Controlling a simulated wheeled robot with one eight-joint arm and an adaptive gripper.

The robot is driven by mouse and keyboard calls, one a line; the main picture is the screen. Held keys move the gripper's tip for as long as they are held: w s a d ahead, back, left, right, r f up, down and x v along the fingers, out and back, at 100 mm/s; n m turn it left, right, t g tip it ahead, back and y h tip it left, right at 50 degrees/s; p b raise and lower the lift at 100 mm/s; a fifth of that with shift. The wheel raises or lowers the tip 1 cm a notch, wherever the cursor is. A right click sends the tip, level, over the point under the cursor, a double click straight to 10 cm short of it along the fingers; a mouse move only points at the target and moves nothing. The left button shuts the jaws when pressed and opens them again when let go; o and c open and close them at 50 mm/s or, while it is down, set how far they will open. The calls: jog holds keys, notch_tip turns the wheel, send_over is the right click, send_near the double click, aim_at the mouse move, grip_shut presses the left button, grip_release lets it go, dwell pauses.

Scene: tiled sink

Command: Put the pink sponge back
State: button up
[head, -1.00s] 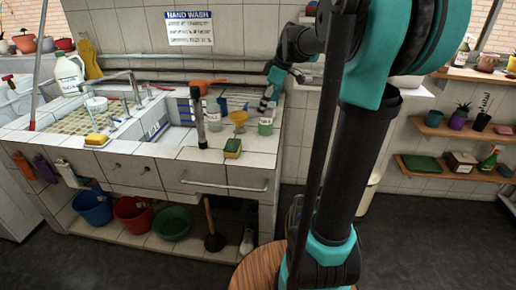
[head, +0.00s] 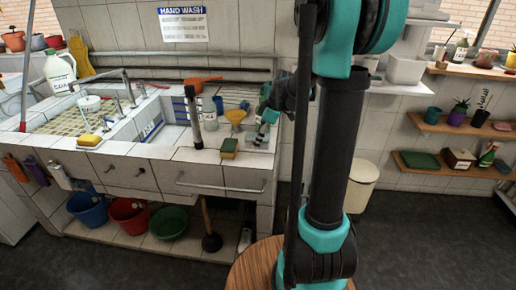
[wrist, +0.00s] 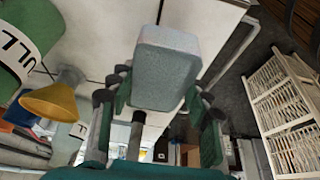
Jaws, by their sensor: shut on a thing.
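My gripper (wrist: 158,128) is shut on a pale block (wrist: 168,72) that looks like a sponge. The block is grey-green on its broad face and whitish on its end. No clear pink shows on it, so I cannot tell whether it is the pink sponge. In the head view my gripper (head: 264,122) is low over the right end of the tiled counter (head: 130,150), and the block is too small there to make out. A yellow-and-green sponge (head: 229,147) lies near the counter's front edge, and a yellow sponge (head: 90,140) lies by the sink.
A yellow funnel (wrist: 55,100) and a green labelled container (wrist: 28,45) are left of my gripper in the wrist view. A white slatted rack (wrist: 285,105) is at the right.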

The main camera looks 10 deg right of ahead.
aim_at(258, 155)
jog(key=shift+f, duration=2.2)
jog(key=shift+f, duration=0.15)
jog(key=o, duration=1)
